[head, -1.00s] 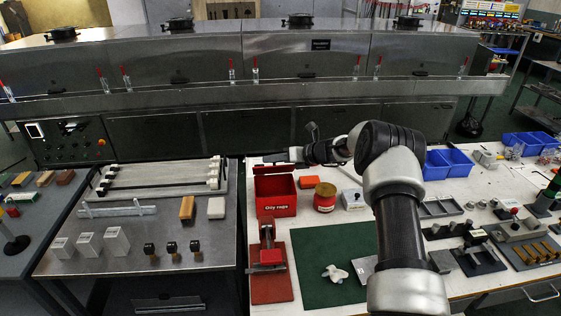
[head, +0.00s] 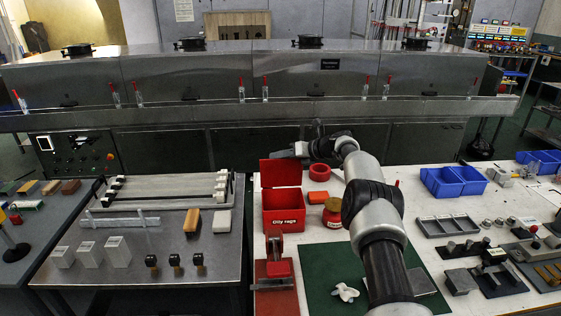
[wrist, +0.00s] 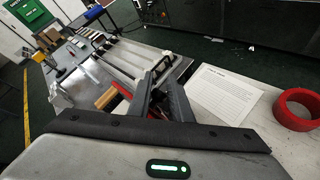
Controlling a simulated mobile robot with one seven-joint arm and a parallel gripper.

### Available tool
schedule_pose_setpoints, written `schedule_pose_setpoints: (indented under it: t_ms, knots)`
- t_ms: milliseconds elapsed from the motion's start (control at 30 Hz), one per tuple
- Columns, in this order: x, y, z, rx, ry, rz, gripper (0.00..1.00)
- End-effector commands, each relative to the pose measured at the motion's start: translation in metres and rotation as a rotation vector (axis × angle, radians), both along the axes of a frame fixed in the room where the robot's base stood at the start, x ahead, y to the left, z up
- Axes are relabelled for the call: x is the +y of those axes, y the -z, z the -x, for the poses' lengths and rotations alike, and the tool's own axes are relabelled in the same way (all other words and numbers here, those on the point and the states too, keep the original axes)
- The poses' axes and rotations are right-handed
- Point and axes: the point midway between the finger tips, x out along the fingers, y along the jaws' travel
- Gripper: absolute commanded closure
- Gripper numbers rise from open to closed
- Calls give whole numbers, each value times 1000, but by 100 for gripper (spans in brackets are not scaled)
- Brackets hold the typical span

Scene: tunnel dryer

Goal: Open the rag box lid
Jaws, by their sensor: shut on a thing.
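The red rag box (head: 284,221), marked "Oily rags", stands on the white table in the head view. Its red lid (head: 281,173) is raised and stands about upright at the back of the box. My gripper (head: 283,154) is at the lid's top edge, reaching in from the right. In the wrist view my gripper's dark fingers (wrist: 158,88) are close together, with a little red showing between them. They are shut on the lid. Most of the lid is hidden in the wrist view.
A red press-like tool (head: 275,252) stands in front. The steel table (head: 150,247) at left holds blocks and rods. The long dryer stands behind.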

Motion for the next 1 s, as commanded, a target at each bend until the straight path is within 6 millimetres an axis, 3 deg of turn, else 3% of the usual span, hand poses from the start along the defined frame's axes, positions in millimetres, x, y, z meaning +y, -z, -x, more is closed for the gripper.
schedule_pose_setpoints:
  t_ms: [33, 567, 600, 667, 1000]
  knots:
    - [-4, 14, 0, 13, 9, 8, 100]
    - [-6, 17, 0, 21, 10, 12, 100]
    - [-6, 17, 0, 21, 10, 12, 76]
    - [-6, 17, 0, 21, 8, 12, 65]
    - [-4, 14, 0, 18, 4, 9, 65]
